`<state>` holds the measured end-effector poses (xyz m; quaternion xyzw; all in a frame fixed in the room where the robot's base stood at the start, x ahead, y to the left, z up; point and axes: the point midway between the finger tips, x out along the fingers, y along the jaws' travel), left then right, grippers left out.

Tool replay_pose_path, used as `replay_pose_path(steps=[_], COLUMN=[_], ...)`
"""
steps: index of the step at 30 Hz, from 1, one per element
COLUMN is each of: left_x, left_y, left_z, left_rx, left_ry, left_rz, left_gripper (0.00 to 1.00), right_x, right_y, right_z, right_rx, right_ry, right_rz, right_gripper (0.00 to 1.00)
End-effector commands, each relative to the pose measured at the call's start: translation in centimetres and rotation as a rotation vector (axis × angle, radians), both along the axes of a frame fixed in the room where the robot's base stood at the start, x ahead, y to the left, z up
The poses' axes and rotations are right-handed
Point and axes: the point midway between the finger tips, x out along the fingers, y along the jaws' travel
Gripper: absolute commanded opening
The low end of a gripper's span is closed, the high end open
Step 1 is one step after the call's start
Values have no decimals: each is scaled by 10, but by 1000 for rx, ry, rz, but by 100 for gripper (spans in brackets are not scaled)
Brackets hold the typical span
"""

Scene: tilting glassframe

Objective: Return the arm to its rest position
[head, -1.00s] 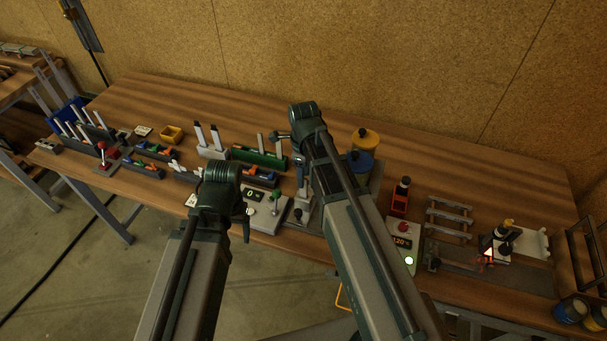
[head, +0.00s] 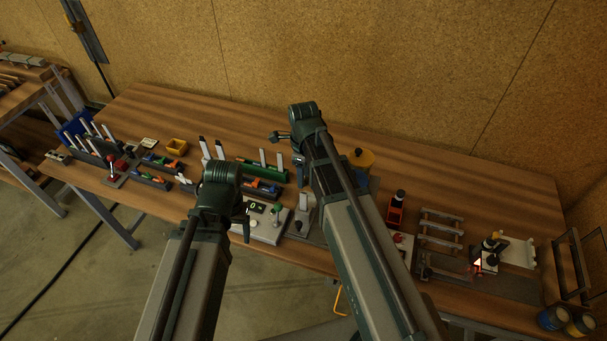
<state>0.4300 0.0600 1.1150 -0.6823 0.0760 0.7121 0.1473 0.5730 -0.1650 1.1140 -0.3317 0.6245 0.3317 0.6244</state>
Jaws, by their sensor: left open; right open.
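My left arm rises from the bottom of the head view and bends at a dark joint. Its gripper (head: 246,222) hangs at the right of that joint, small and partly hidden, over the near side of the bench. I see nothing held in either gripper. Both are open.
The wooden bench (head: 330,125) carries coloured bins, a red lever (head: 113,166), a counter box (head: 262,222), a red-and-black device (head: 396,208) and a metal rack (head: 441,232). Blue and yellow cans (head: 553,317) stand at the lower right. Bare floor (head: 85,295) shows at left.

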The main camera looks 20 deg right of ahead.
Motion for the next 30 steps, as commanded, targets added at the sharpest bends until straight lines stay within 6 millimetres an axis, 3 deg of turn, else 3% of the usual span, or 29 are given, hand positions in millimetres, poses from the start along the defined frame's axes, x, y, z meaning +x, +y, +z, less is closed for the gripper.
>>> replay_pose_path(steps=[10,14,30], left_x=[0,0,0], left_y=[0,0,0], left_z=[-2,-14,-89], left_rx=[0,0,2], left_ry=[0,0,0], left_rz=[0,-1,-10], left_gripper=[75,75,75], right_x=[-2,-13,-105], right_y=[1,12,84], right_z=[-2,-14,-88], right_rx=[-1,-6,-34], right_ry=[1,5,85], right_rz=[20,188,1763], right_gripper=[48,48,48])
